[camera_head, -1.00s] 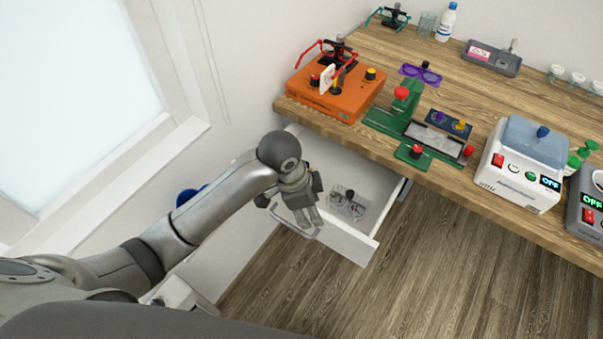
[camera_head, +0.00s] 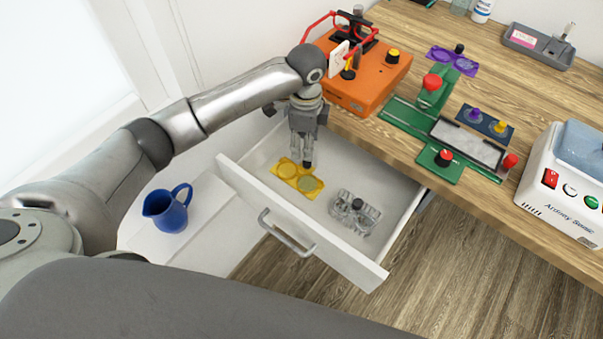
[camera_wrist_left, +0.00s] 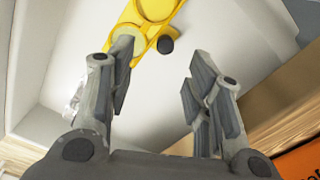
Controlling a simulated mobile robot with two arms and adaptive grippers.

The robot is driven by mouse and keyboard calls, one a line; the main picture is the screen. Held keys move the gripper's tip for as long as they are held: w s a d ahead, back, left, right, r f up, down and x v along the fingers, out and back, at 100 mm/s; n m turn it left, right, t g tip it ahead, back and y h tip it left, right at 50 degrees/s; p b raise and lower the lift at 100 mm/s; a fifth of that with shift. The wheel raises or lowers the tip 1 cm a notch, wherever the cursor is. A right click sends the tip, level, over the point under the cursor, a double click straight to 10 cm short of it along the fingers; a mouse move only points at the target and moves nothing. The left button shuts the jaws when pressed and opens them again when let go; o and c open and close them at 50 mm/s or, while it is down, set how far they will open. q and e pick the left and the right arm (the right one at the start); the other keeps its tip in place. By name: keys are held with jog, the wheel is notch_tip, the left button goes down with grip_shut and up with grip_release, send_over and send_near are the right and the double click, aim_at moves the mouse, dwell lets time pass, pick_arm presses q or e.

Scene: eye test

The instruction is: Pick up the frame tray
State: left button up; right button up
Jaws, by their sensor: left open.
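A yellow two-ring tray (camera_head: 287,169) with a black knob lies in the open drawer (camera_head: 345,253). A clear two-ring tray (camera_head: 352,226), also with a black knob, lies to its right. I cannot tell which of these is the frame tray. My left gripper (camera_head: 301,150) points down into the drawer, close to the yellow tray's knob. In the left wrist view the gripper (camera_wrist_left: 158,75) is open with nothing between its fingers. There the yellow tray (camera_wrist_left: 129,17) and its knob (camera_wrist_left: 166,45) show beyond the fingertips, and the left finger overlaps part of the tray. My right gripper is not in view.
The wooden desk edge (camera_head: 480,208) and an orange box (camera_head: 368,85) stand close beside my left gripper. A green stand (camera_head: 415,118), a purple two-ring tray (camera_head: 440,57) and a white machine (camera_head: 560,190) are on the desk. A blue jug (camera_head: 166,213) stands left of the drawer.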

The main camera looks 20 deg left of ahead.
aim_at(305, 163)
pick_arm(q)
notch_tip(305, 163, down, 3)
jog(key=shift+r, duration=0.1)
jog(key=shift+w+f, duration=0.1)
jog(key=shift+f, duration=0.2)
jog(key=shift+w+d+f, duration=0.1)
jog(key=shift+w+f, duration=0.05)
jog(key=shift+f, duration=0.45)
jog(key=shift+w+d+f, duration=0.1)
jog(key=shift+f, duration=0.5)
notch_tip(305, 163, down, 2)
jog(key=shift+w+f+p, duration=0.1)
jog(key=shift+p, duration=0.2)
jog(key=shift+f, duration=0.3)
jog(key=shift+c, duration=0.3)
jog(key=c, duration=0.7)
grip_shut()
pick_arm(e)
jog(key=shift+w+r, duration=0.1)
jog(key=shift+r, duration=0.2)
